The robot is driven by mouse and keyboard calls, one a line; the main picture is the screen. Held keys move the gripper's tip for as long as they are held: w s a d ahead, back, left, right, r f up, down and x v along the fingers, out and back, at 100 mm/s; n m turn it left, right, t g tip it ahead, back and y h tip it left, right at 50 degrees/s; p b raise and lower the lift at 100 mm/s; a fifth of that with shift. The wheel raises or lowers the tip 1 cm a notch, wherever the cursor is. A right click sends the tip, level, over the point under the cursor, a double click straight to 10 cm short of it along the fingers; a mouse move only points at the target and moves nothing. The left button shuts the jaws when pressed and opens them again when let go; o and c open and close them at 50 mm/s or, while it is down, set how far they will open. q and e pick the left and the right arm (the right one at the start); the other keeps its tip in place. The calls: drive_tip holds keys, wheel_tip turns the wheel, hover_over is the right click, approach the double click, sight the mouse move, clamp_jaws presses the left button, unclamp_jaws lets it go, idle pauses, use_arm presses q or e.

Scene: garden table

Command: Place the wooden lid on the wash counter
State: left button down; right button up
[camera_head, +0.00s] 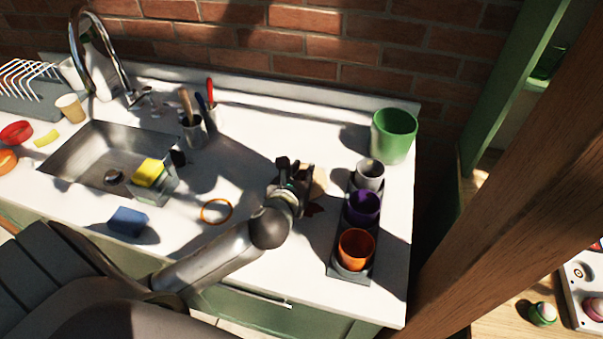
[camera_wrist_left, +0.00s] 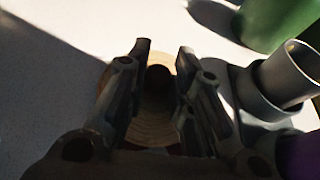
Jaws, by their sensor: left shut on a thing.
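The wooden lid (camera_wrist_left: 150,128) is a round, pale disc with rings and a dark knob (camera_wrist_left: 159,77), seen under my left gripper (camera_wrist_left: 160,62) in the left wrist view. The gripper is shut on the lid by its knob. In the head view my left gripper (camera_head: 292,170) is over the right part of the white wash counter (camera_head: 270,232), and only an edge of the lid (camera_head: 319,180) shows beside it. Whether the lid touches the counter or hangs just above it, I cannot tell. My right gripper is not in view.
A dark tray (camera_head: 335,262) with grey, purple and orange cups stands close to the right of the gripper, with a green pot (camera_head: 394,135) behind. An orange ring (camera_head: 216,211) and blue sponge (camera_head: 127,221) lie left. The sink (camera_head: 80,150) is farther left.

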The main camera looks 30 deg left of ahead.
use_arm(q)
drive_tip(key=shift+f, duration=0.15)
drive_tip(key=c, duration=1.3)
unclamp_jaws()
drive_tip(key=shift+s+r, duration=0.15)
drive_tip(key=shift+r, duration=0.05)
drive_tip(key=v, duration=1.1)
drive_tip(key=shift+s+d+r+b, duration=0.1)
drive_tip(key=shift+s+r+b, duration=0.05)
drive_tip(key=shift+s+b, duration=0.25)
drive_tip(key=shift+w, duration=0.1)
